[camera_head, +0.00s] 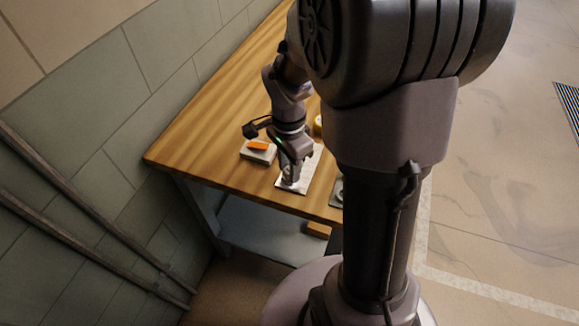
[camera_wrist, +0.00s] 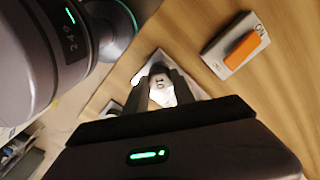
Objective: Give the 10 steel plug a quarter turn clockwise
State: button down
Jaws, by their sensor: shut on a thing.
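The steel plug (camera_wrist: 159,80) shows in the wrist view as a pale round top with a dark "10" on it. It stands over a white plate (camera_wrist: 147,62) on the wooden table. My gripper (camera_wrist: 160,88) is shut on the plug, with one dark finger on each side of it. In the head view my gripper (camera_head: 290,178) points down at the white plate (camera_head: 309,176) near the table's front edge. The plug is mostly hidden by the gripper there. The plug's lower part is hidden in both views.
A pale box with an orange switch (camera_head: 258,146) and "ON" lettering (camera_wrist: 240,48) sits left of the plate in the head view. A yellow thing (camera_head: 317,124) stands behind. Another plate (camera_head: 336,193) lies to the right, partly hidden by my arm. Bare wood (camera_head: 215,125) is free at left.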

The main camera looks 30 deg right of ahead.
jog(key=shift+f, duration=0.1)
jog(key=c, duration=1)
grip_release()
jog(key=shift+s, duration=0.15)
jog(key=shift+o, duration=0.2)
jog(key=c, duration=0.4)
jog(key=shift+o, duration=1.4)
